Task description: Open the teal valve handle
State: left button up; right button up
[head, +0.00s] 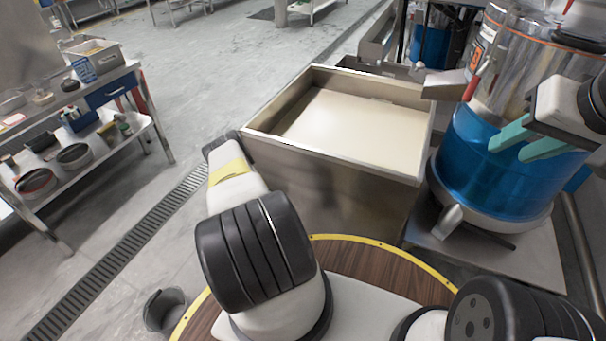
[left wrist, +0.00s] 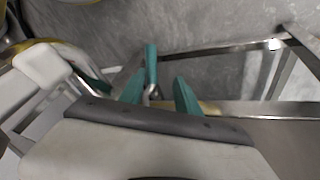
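The teal valve handle (left wrist: 151,64) shows in the left wrist view as a short upright bar on a metal stem. It is beyond and between the teal fingers of my left gripper (left wrist: 158,93), which are apart. I cannot tell whether either finger touches it. In the head view my left arm reaches to the bin's left corner; its fingers and the handle are hidden there. My right gripper (head: 508,151) has its two teal fingers apart, in front of the blue tank (head: 480,165), with nothing seen between them.
A steel bin (head: 340,180) with a pale inner surface stands in the middle of the head view, beside the tank. A round wooden surface (head: 375,268) with a yellow rim is below it. A cluttered shelf (head: 75,150) stands at left. Open floor lies between.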

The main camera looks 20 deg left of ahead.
pick_arm(q)
jog(key=w+a+r+n+y, duration=0.1)
jog(key=w+a+r, duration=0.2)
jog(key=r, duration=1)
jog(key=w+a+r+n+y, duration=0.1)
jog(key=w+a+r, duration=0.1)
jog(key=a+r, duration=0.8)
jog(key=shift+w+a+r+n+g+y, duration=0.2)
jog(key=shift+w+r+n+g+y, duration=0.15)
jog(key=shift+r, duration=1.3)
